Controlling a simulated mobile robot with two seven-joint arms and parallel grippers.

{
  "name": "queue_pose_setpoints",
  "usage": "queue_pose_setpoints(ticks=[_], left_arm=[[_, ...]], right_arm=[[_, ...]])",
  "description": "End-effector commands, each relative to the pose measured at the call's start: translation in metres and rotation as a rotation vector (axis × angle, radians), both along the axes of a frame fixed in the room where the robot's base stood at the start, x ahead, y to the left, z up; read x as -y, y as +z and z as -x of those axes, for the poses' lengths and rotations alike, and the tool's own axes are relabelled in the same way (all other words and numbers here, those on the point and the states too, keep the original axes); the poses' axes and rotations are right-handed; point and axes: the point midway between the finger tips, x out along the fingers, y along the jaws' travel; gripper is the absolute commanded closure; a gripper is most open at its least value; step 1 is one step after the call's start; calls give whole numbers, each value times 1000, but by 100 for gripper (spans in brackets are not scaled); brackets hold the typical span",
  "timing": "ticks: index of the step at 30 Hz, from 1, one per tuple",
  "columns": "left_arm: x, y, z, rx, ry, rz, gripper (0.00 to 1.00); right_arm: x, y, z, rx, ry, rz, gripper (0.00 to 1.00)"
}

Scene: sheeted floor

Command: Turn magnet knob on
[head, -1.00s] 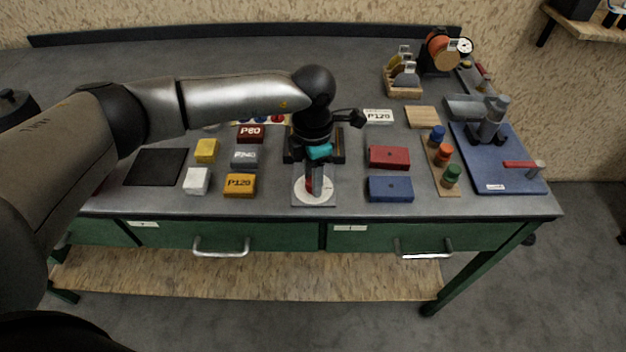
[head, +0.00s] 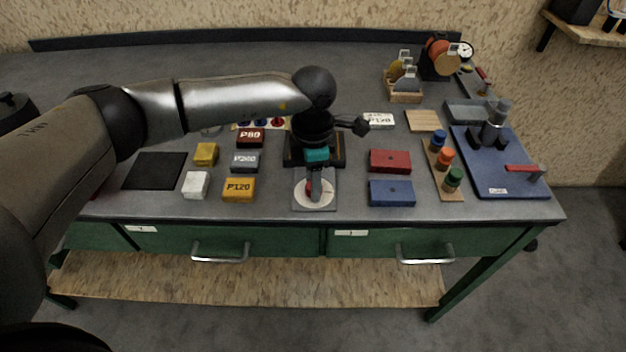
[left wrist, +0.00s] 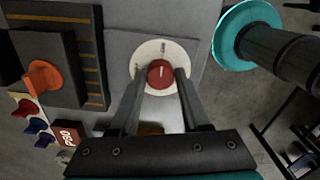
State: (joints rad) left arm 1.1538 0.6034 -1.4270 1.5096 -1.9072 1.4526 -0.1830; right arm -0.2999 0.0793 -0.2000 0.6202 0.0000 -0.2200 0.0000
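The red magnet knob (left wrist: 160,73) sits in the middle of a round white dial (left wrist: 150,54) on a grey plate (left wrist: 120,45). A pale line shows on the knob's face in the left wrist view. In the head view the dial (head: 325,196) is near the table's front edge, and the knob (head: 308,187) is partly hidden by my fingers. My left gripper (head: 314,192) points down over the dial. In the left wrist view its two fingers (left wrist: 161,76) stand apart, one on each side of the knob; I cannot tell whether they touch it. My right gripper is not in view.
A dark block with an orange knob (left wrist: 43,76) stands behind the plate. Red (head: 390,161) and blue (head: 392,193) boxes lie just right of the dial. Labelled blocks, such as the yellow P120 (head: 239,188), lie to its left. Green drawers (head: 280,240) are below the front edge.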

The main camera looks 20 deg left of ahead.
Motion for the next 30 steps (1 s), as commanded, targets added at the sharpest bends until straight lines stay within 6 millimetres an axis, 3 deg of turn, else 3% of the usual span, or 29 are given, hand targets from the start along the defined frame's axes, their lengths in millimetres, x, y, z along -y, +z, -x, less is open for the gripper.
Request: queue_pose_setpoints(ticks=[6, 17, 20, 30], left_arm=[[0, 0, 0, 0, 1, 0, 29], [0, 9, 0, 0, 2, 1, 29], [0, 25, -1, 3, 1, 1, 29], [0, 105, -1, 4, 1, 0, 29]], right_arm=[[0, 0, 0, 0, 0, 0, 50], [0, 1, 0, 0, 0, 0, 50], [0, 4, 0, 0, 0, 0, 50], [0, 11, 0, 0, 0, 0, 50]])
